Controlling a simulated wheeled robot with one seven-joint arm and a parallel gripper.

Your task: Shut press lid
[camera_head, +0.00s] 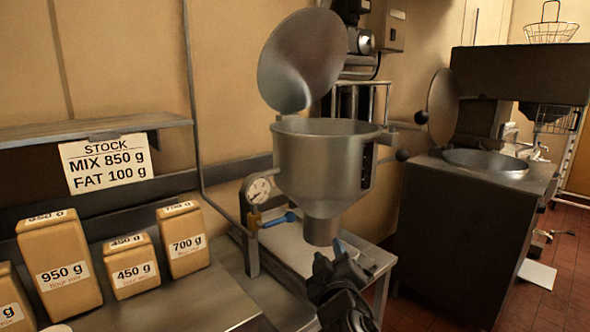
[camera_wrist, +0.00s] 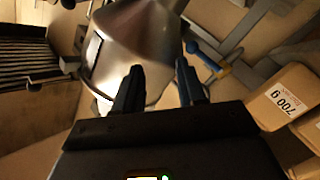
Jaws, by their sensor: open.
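A grey metal hopper (camera_head: 315,165) with a funnel-shaped bottom stands in the middle of the head view. Its round lid (camera_head: 300,60) is raised and leans up at the back left. A second round lid (camera_head: 442,107) stands upright over a round opening in a dark machine (camera_head: 465,235) at the right. I cannot tell which of the two is the press. My gripper (camera_head: 329,252) is open and empty, low in front of the hopper's spout. In the wrist view my gripper (camera_wrist: 158,68) points at the hopper's metal body (camera_wrist: 140,40), with no clear contact.
A gauge (camera_head: 258,190) and a blue-handled valve (camera_head: 278,220) sit left of the hopper. Several labelled flour bags (camera_head: 60,260) stand on the counter at left, under a shelf (camera_head: 90,128) with a stock sign (camera_head: 107,163). Dark knobs (camera_head: 402,155) stick out right of the hopper.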

